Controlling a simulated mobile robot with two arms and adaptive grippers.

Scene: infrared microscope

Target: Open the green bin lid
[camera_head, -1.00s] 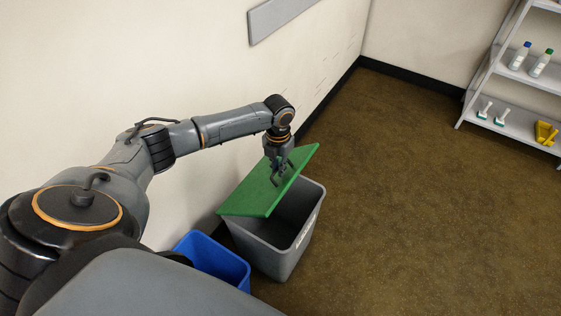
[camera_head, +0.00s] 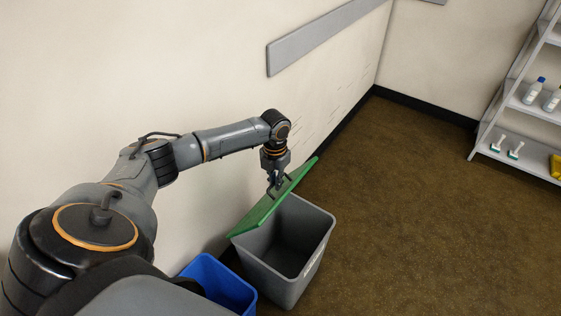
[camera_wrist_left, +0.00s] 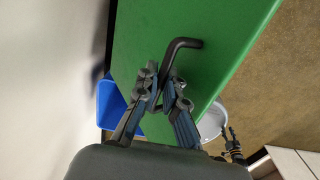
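The green bin lid (camera_head: 272,203) is tilted up steeply on the wall side of the grey bin (camera_head: 284,262), and the bin's mouth is open to view. The lid's face fills much of the left wrist view (camera_wrist_left: 215,30). A dark bent handle (camera_wrist_left: 183,44) stands out from it. My left gripper (camera_head: 275,183) is at the lid's upper part. In the left wrist view its fingers (camera_wrist_left: 163,88) close around the handle's lower part. A small dark shape at the lower right of that view looks like my right gripper (camera_wrist_left: 234,145); its fingers are unclear.
A blue bin (camera_head: 222,283) stands beside the grey bin, nearer to me. The wall (camera_head: 200,60) is close behind the lid, with a grey rail (camera_head: 320,38) on it. A shelf with bottles (camera_head: 535,90) stands at the far right. The floor (camera_head: 420,220) between is clear.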

